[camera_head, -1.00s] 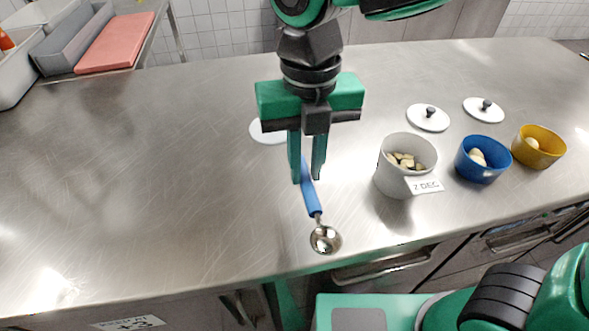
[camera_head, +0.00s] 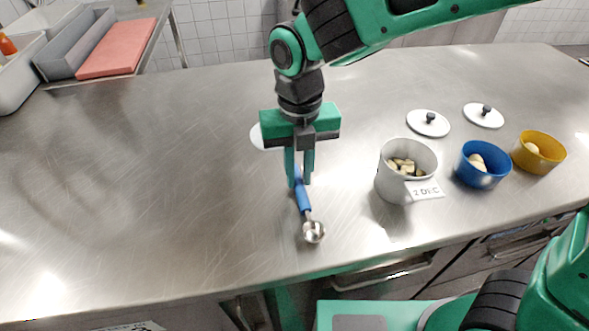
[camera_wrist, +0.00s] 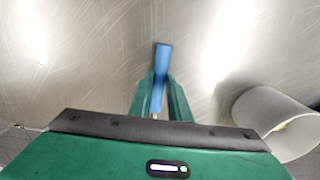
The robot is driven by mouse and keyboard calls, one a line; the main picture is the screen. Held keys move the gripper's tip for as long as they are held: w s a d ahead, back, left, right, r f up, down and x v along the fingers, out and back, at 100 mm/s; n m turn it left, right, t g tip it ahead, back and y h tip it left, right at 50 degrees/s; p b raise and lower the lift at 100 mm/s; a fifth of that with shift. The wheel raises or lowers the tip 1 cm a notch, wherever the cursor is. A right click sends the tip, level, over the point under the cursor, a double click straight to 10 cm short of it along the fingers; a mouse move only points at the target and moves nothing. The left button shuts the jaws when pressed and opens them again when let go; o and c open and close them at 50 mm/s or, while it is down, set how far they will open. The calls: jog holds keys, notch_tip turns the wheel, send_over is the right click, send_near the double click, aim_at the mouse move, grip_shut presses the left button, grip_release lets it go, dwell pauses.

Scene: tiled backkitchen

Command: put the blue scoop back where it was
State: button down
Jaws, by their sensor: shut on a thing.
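The blue scoop (camera_head: 304,199) has a blue handle and a round metal bowl that points toward the counter's front edge. My gripper (camera_head: 300,182) is shut on its handle, left of the white tub. In the wrist view the blue handle (camera_wrist: 160,78) stands between the green fingers of my gripper (camera_wrist: 160,95); the metal bowl is hidden there. I cannot tell whether the scoop touches the counter. The white tub (camera_head: 389,182) holds pale chunks and bears a label reading "2 DEC". It also shows in the wrist view (camera_wrist: 262,105).
A blue bowl (camera_head: 480,176) and a yellow bowl (camera_head: 545,160) stand right of the tub, each with pale contents. Two white lids (camera_head: 419,128) (camera_head: 475,119) with dark knobs lie behind them. A white disc (camera_head: 259,139) lies partly behind my gripper. The steel counter (camera_head: 130,190) is clear on the left.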

jog(key=c, duration=1.6)
grip_release()
jog(key=shift+c, duration=0.2)
jog(key=shift+r, duration=0.15)
notch_tip(320, 180, up, 12)
